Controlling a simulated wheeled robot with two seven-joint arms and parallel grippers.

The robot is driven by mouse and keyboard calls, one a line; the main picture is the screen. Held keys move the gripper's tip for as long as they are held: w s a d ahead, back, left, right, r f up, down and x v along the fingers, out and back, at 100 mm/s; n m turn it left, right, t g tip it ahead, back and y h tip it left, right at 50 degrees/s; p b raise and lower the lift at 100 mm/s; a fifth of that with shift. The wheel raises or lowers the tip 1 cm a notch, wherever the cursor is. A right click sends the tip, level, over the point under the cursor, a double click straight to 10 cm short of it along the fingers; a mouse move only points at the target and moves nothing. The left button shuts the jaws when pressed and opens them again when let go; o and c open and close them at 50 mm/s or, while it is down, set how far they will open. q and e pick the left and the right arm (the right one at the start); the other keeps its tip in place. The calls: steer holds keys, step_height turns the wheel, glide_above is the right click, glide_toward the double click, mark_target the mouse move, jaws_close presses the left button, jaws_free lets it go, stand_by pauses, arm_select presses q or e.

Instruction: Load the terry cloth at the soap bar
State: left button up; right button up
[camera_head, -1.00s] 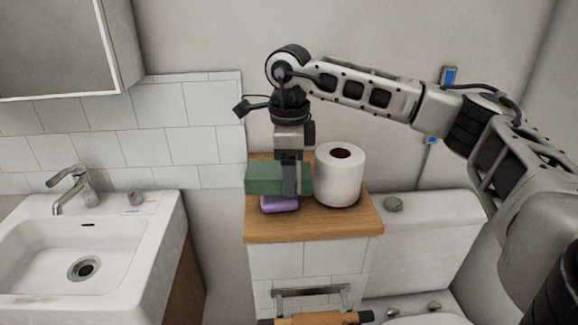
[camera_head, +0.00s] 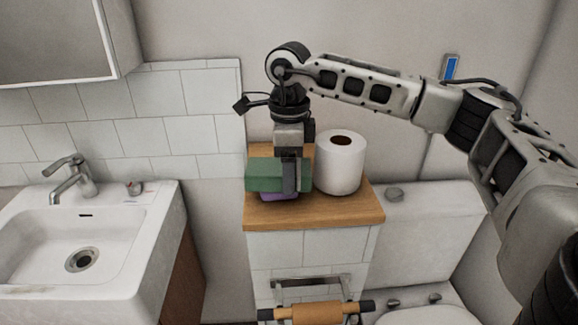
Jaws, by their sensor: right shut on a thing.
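The green block-shaped thing, which looks like the folded terry cloth (camera_head: 264,175), is held by my right gripper (camera_head: 290,190). The right gripper points down over the wooden ledge and is shut on the cloth. The purple soap bar (camera_head: 280,197) lies on the ledge directly below the cloth, mostly hidden by it. Whether the cloth touches the soap cannot be told for sure. My left gripper is not in view.
A white paper roll (camera_head: 341,165) stands upright close to the right of the gripper. The wooden ledge (camera_head: 325,214) has free room at its front. A white sink (camera_head: 85,235) is at the left, and a toilet cistern (camera_head: 425,225) is at the right.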

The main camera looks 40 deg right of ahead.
steer(key=shift+f, duration=0.3)
steer(key=shift+f+b, duration=0.25)
steer(key=shift+b, duration=0.05)
stand_by(0.7)
steer(key=shift+r+p, duration=2.65)
steer(key=shift+r, duration=0.9)
